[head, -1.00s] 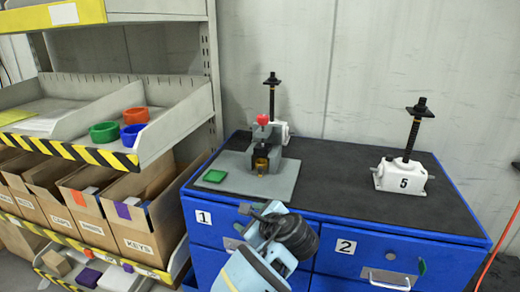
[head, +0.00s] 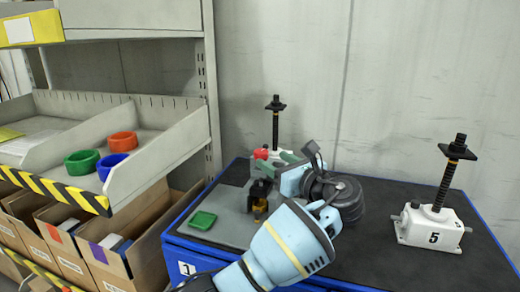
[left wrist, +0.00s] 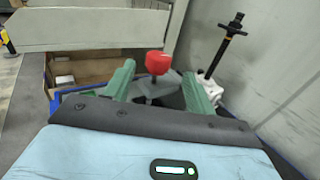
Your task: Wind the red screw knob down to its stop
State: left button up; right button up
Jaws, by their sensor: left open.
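The red screw knob (head: 261,153) sits on top of a small dark fixture (head: 262,188) on a grey plate (head: 232,230), on the cabinet top. My left gripper (head: 276,161) has reached in from the right of the knob, its green fingers close to it. In the left wrist view the red knob (left wrist: 158,62) shows between the two spread green fingers (left wrist: 158,75), with a gap on each side. The gripper is open and holds nothing. My arm hides part of the plate and of the fixture's right side. My right gripper is not in view.
A screw jack (head: 275,122) with a tall black spindle stands behind the fixture. A white jack marked 5 (head: 433,228) stands at the right. A shelf (head: 150,165) with coloured rings stands at the left.

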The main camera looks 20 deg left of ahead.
aim_at(258, 151)
pick_arm(q)
jog(key=shift+a+r, duration=0.1)
jog(key=shift+a, duration=0.15)
jog(key=x, duration=0.7)
jog(key=shift+w+a, duration=0.1)
jog(key=shift+w, duration=0.05)
jog(key=shift+c, duration=0.2)
jog(key=c, duration=0.9)
